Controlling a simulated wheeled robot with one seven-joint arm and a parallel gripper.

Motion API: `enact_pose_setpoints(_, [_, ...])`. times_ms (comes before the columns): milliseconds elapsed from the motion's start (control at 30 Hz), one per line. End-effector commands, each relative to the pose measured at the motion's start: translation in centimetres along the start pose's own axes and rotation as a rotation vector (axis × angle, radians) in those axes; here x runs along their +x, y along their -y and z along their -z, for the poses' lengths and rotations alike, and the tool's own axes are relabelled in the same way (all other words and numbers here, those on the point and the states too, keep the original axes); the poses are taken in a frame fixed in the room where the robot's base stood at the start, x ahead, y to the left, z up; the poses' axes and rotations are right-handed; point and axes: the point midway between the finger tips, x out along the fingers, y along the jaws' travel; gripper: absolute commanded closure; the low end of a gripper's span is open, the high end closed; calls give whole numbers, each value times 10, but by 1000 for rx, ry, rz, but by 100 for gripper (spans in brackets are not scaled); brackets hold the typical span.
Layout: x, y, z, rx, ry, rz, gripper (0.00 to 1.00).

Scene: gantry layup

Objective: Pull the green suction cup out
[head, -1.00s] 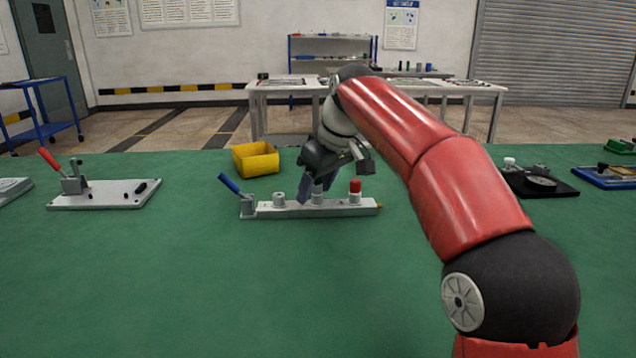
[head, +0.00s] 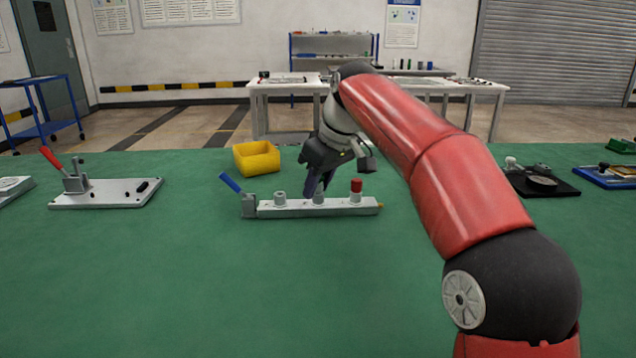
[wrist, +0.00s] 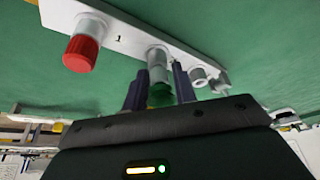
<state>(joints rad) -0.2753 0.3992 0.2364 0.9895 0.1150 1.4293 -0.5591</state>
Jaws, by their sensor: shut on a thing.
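The green suction cup (wrist: 160,95) shows in the wrist view between the two dark fingers of my gripper (wrist: 159,75), which is shut on it. A grey stem runs from the cup to the middle socket (head: 319,197) of the white bar (head: 337,208). How deep the stem sits in the socket cannot be told. In the head view my gripper (head: 316,185) is tilted over the middle socket. The cup's green part is hidden there.
A yellow bin (head: 257,158) stands behind. The front of the green table is clear.

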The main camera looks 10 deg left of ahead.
Motion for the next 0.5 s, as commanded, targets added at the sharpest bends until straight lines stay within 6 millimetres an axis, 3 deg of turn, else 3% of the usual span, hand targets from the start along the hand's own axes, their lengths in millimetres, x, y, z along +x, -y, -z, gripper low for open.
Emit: enact_pose_setpoints(500, [-14,0,6,0,-2,-1,100])
